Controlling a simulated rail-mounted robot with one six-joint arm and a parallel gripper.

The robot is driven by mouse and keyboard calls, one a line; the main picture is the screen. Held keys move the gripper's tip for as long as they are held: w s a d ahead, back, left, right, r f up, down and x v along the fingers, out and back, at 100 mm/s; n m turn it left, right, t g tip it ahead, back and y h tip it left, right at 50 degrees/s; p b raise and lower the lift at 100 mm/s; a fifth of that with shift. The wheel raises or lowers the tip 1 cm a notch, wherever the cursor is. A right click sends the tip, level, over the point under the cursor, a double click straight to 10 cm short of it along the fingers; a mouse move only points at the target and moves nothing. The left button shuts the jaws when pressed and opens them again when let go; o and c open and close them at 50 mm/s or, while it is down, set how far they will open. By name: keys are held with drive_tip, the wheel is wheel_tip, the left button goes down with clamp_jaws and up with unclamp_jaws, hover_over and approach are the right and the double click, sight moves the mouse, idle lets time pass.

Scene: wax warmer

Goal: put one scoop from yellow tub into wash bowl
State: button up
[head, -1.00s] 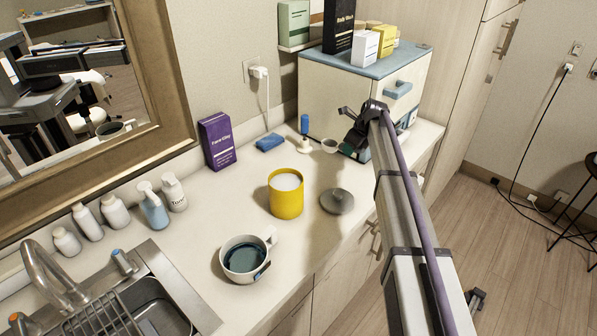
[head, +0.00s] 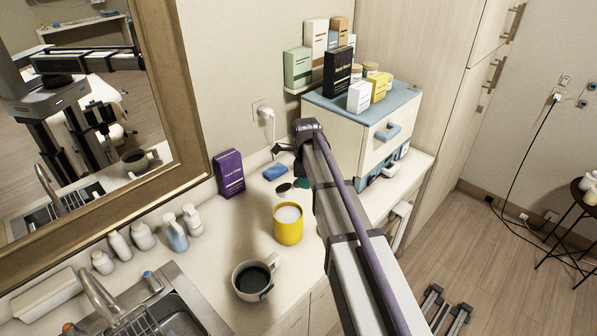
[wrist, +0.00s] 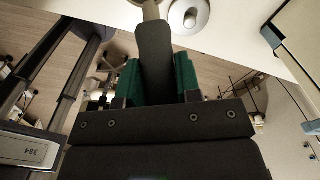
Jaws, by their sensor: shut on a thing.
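The yellow tub (head: 288,232) stands upright and open on the counter, with white contents near its rim. The wash bowl (head: 241,281), a grey cup with a handle and dark liquid inside, stands in front and left of it. My gripper (wrist: 157,82) is shut on the dark handle of a scoop (wrist: 153,45), between green finger pads. The scoop's pale shaft runs out of the top of the wrist view. In the head view the scoop's small round head (head: 284,187) shows behind the tub, apart from it; my arm hides much of the gripper. The scoop's contents cannot be told.
A grey lid with a knob (wrist: 189,16) lies on the counter. A white cabinet (head: 345,135) stands right; the sink (head: 165,310) and several bottles are left.

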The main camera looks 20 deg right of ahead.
drive_tip(key=shift+d, duration=0.2)
wheel_tip(320, 180, down, 12)
drive_tip(key=w+a+g+h+b, duration=0.1)
drive_tip(key=a+h+b, duration=0.1)
drive_tip(key=b, duration=1.1)
drive_tip(key=shift+f+g+h, duration=0.15)
drive_tip(key=shift+g+h, duration=0.15)
drive_tip(key=shift+h, duration=0.2)
idle(0.5)
